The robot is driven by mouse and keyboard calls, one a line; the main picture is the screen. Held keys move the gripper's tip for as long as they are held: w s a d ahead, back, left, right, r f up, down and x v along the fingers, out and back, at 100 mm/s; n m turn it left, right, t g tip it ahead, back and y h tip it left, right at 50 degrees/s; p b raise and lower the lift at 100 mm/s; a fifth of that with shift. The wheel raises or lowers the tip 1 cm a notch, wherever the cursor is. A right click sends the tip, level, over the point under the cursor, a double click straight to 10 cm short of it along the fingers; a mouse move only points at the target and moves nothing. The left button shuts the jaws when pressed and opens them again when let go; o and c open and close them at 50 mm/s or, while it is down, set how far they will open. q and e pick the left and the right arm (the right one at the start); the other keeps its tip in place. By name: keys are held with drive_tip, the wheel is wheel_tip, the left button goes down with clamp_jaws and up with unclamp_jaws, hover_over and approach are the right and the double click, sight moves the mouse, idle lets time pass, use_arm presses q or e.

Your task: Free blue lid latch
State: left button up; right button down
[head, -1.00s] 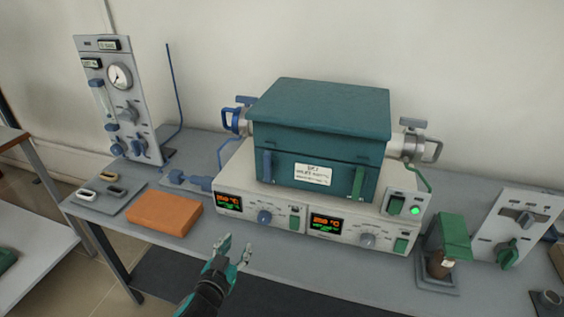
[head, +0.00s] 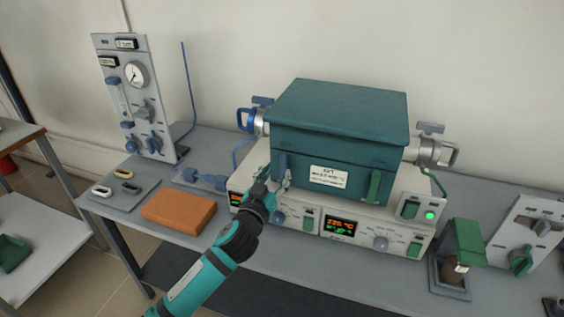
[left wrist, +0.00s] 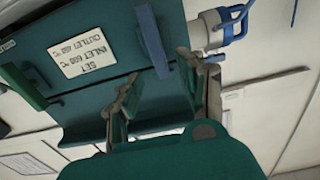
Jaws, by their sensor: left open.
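The teal furnace box (head: 340,115) stands on a pale control unit, with its lid down. The upright blue latch (head: 283,164) is on its front, left of the white label (head: 328,176). A green latch (head: 374,186) is on the front's right side. My left gripper (head: 273,177) is open at the lower part of the blue latch; contact cannot be told. In the left wrist view, my open left fingers (left wrist: 160,75) reach toward an upright latch bar beside the upside-down label. My right gripper is not in view.
A blue clamp handle (head: 246,119) sticks out left of the furnace. An orange block (head: 179,210) lies on the bench at left, near a gauge panel (head: 138,95). A green-topped stand (head: 465,245) is at right. The bench front near the block is clear.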

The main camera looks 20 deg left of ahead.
sight(282, 164)
use_arm(q)
drive_tip(key=w, duration=0.5)
drive_tip(key=shift+d, duration=0.1)
clamp_jaws()
